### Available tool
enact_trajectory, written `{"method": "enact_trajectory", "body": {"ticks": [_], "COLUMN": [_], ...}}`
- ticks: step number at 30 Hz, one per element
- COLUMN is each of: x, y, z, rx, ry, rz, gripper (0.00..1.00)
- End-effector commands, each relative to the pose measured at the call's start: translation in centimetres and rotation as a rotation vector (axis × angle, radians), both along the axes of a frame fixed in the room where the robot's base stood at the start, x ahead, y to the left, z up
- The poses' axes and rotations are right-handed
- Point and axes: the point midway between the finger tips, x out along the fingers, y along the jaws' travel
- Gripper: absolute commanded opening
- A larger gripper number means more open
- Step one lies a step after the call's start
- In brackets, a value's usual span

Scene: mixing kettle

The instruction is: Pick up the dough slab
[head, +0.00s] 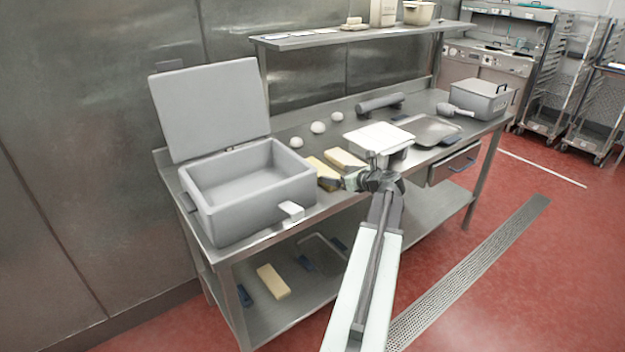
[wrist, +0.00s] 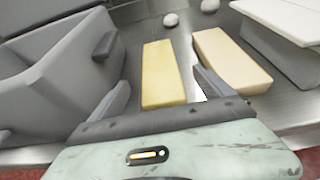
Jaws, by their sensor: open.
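Two block-shaped slabs lie side by side on the steel table, right of the grey bin. One is yellower (head: 318,167) and also shows in the wrist view (wrist: 163,70); the other is paler (head: 343,156), at right in the wrist view (wrist: 229,60). A third pale slab (head: 273,281) lies on the lower shelf. I cannot tell for sure which is the dough slab. My gripper (head: 332,182) is open and empty at the slabs' near ends. In the wrist view its fingers (wrist: 160,78) stand either side of the yellower slab, the right one near the gap between slabs.
The open grey bin (head: 240,210) stands close left, its lid raised. A white lidded box (head: 378,140) stands right of the slabs. Several white balls (head: 317,127) lie behind. A shallow tray (head: 430,130) and a grey lidded container (head: 478,98) are farther right.

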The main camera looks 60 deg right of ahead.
Motion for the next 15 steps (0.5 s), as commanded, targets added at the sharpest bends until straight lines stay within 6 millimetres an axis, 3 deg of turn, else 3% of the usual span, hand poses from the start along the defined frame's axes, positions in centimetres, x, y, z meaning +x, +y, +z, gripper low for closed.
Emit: {"method": "enact_trajectory", "body": {"ticks": [1,8,15], "x": [-0.1,-0.1,2.1], "y": [-0.1,-0.2,-1.0], "z": [-0.8,-0.9,-1.8], "rx": [0.0,0.0,0.0], "ry": [0.0,0.0,0.0], "rz": [-0.002,-0.004,-0.003], "gripper": [0.91,0.91,0.91]}}
